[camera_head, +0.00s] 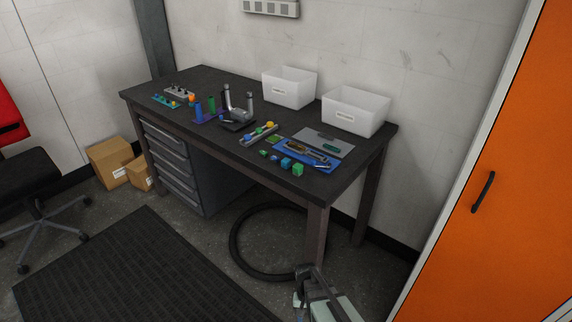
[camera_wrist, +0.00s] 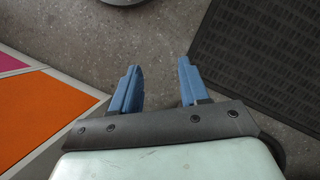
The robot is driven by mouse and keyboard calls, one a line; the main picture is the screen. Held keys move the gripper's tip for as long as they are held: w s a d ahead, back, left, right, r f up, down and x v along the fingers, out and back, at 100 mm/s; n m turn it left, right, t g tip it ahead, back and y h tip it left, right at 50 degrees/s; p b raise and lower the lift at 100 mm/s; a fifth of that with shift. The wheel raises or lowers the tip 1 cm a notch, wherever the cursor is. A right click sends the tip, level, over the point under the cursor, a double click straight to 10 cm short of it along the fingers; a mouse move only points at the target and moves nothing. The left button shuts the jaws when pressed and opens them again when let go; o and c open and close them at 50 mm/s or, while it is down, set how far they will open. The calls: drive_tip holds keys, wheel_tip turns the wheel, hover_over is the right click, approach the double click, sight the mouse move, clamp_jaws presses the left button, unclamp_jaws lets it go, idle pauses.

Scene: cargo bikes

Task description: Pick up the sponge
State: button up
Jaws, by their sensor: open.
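No item can be told for sure as the sponge at this size. A small flat green piece (camera_head: 273,139) lies on the dark workbench (camera_head: 226,88), and a green block (camera_head: 298,170) sits near its front right edge. My gripper (camera_wrist: 159,80) is open and empty, with two blue fingers over bare floor in the wrist view. In the head view my gripper (camera_head: 299,292) is low at the bottom, in front of the bench and below its top, apart from everything on it.
Two white bins (camera_head: 289,88) (camera_head: 353,112) stand along the bench's back. A blue tool mat (camera_head: 318,156), small blocks and holders crowd the top. A black hose (camera_head: 240,262) lies below. An orange cabinet (camera_head: 500,150) stands right, a black floor mat (camera_head: 140,275) left.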

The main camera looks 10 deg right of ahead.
drive_tip(key=w+a+r+m+t, duration=0.1)
drive_tip(key=w+a+r, duration=0.3)
drive_tip(key=w+r, duration=0.5)
drive_tip(key=w+a+r+m+t, duration=0.15)
drive_tip(key=w+a+r, duration=0.25)
drive_tip(key=w+r, duration=0.45)
drive_tip(key=w+a+r+m+t, duration=0.1)
drive_tip(key=w+a+r, duration=0.4)
drive_tip(key=w, duration=0.6)
drive_tip(key=w+a+r+m+t, duration=0.1)
drive_tip(key=w+r, duration=0.3)
drive_tip(key=r, duration=0.4)
drive_tip(key=w+a+r+m, duration=0.15)
drive_tip(key=w+r, duration=0.25)
drive_tip(key=r, duration=0.5)
drive_tip(key=w+d+r, duration=0.3)
drive_tip(key=d+r, duration=1)
drive_tip(key=r, duration=0.3)
hover_over(286, 160)
drive_tip(key=f, duration=0.7)
drive_tip(key=shift+w+d+f, duration=0.15)
drive_tip(key=shift+d+f, duration=0.15)
drive_tip(key=shift+a+f, duration=0.15)
drive_tip(key=shift+f, duration=1.45)
drive_tip(key=shift+a+f, duration=0.1)
drive_tip(key=shift+f, duration=1.5)
drive_tip(key=c, duration=0.7)
